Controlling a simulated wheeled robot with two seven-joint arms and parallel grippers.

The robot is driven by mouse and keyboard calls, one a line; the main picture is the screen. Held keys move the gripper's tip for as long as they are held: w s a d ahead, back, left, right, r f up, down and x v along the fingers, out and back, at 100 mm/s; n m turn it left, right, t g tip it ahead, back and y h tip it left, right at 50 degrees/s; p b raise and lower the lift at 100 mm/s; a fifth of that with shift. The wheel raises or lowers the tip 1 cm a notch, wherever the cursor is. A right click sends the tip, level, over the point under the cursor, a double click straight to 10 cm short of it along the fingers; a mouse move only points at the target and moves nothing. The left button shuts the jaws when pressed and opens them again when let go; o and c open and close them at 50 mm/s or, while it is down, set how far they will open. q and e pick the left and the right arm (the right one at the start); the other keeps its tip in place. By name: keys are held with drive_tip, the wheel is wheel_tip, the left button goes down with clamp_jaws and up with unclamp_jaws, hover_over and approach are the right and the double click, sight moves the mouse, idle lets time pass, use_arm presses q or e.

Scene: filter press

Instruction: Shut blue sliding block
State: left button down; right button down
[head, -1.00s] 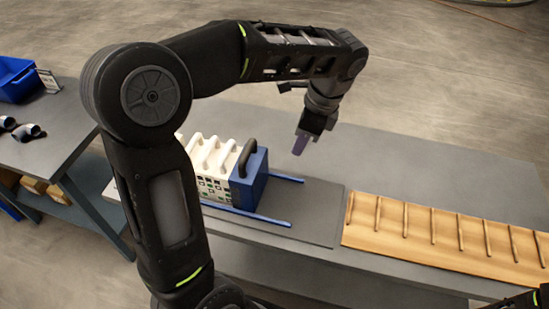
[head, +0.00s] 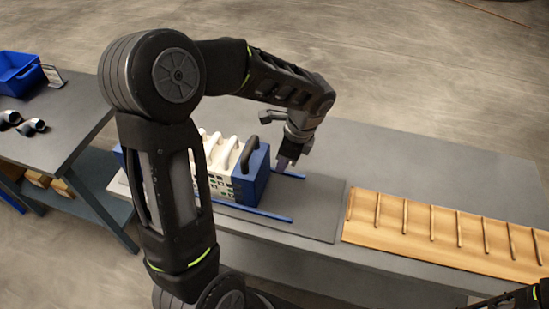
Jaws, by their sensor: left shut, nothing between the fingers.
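The blue sliding block (head: 254,174) with a black handle (head: 249,152) on top stands at the right end of a row of white plates (head: 220,150). It sits between two blue rails (head: 262,211) on a grey base plate (head: 315,205). The block looks close against the plates; I cannot tell whether a gap is left. My left gripper (head: 281,163) is shut and empty, pointing down just right of the block. I cannot tell whether it touches the block. My left arm hides part of the row's left side. My right gripper is not in view.
A wooden rack (head: 445,235) with several slots lies on the bench to the right. A side table (head: 60,115) at left carries a blue bin (head: 18,75) and dark pipe fittings (head: 30,127). The base plate right of the block is clear.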

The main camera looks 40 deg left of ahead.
sight(259, 152)
use_arm(q)
drive_tip(key=shift+s+a, duration=0.2)
drive_tip(key=shift+a, duration=0.3)
drive_tip(key=shift+s+a, duration=0.2)
drive_tip(key=shift+a, duration=0.3)
drive_tip(key=shift+r, duration=0.1)
drive_tip(key=shift+s+a+p, duration=0.15)
drive_tip(key=shift+s+a, duration=0.1)
drive_tip(key=shift+a, duration=0.45)
drive_tip(key=shift+s+a+p, duration=0.15)
drive_tip(key=shift+s+a, duration=0.1)
drive_tip(key=shift+a, duration=0.45)
drive_tip(key=shift+s+a+p, duration=0.15)
drive_tip(key=shift+s+a, duration=0.1)
drive_tip(key=shift+a, duration=0.55)
